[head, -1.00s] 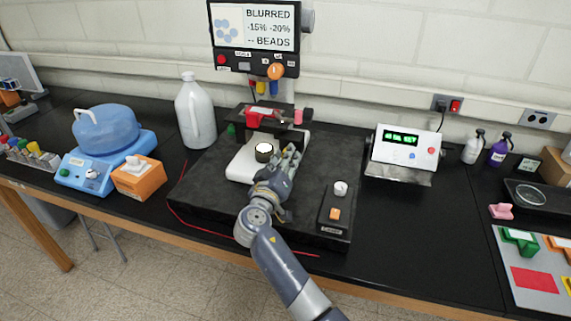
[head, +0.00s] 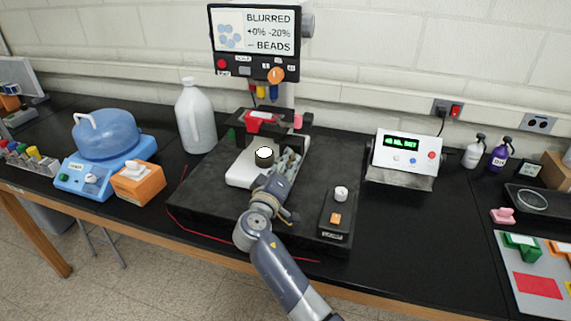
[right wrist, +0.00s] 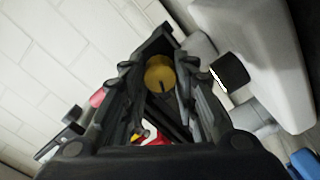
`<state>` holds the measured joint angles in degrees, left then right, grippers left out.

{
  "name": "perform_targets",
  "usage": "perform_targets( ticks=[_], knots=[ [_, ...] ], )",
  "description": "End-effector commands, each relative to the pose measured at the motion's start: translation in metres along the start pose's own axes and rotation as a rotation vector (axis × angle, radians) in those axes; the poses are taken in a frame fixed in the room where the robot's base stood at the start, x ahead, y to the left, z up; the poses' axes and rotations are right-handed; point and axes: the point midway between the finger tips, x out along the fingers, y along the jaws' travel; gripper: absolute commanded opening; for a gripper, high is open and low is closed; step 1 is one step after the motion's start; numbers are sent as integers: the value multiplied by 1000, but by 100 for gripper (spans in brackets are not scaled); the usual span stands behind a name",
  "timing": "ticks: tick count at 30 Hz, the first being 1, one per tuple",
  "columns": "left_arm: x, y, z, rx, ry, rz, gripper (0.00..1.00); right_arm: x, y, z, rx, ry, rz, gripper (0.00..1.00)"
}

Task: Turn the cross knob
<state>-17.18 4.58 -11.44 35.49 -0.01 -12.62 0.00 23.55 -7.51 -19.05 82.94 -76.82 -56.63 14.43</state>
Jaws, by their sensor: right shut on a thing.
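My right gripper (head: 290,160) reaches in from below at the right side of the white microscope base (head: 243,168). In the right wrist view its fingers (right wrist: 160,85) are closed around a yellow round knob with a dark slot (right wrist: 160,74), which seems to be the cross knob. In the head view the gripper hides this knob. A black knob with a white top (head: 264,155) stands just left of the gripper and also shows in the right wrist view (right wrist: 232,70). The screen (head: 255,30) above reads "BLURRED", "+0% -20%", "-- BEADS". My left gripper is out of view.
A red slide holder (head: 262,116) sits on the stage behind the gripper. A small control box (head: 336,218) is right of my arm. A white jug (head: 195,115) and an orange box (head: 138,182) stand left. A display unit (head: 404,158) stands right.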

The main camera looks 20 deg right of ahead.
Motion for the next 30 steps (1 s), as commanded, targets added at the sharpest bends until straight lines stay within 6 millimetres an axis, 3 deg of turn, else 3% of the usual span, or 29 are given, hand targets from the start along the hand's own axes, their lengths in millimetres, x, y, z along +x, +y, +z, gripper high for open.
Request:
perform_targets(
  ticks=[2,3,5,6,20,30],
  knots=[
    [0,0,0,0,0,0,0,2,4,-1,1,2,7,3],
    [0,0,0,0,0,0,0,2,4,-1,2,2,7,31],
    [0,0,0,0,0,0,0,2,4,-1,2,2,7,45],
    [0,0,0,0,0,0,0,2,4,-1,2,2,8,47],
    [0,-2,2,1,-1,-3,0,1,5,-4,3,1,3,48],
    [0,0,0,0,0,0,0,2,59,-39,8,2,14,48]
  ],
)
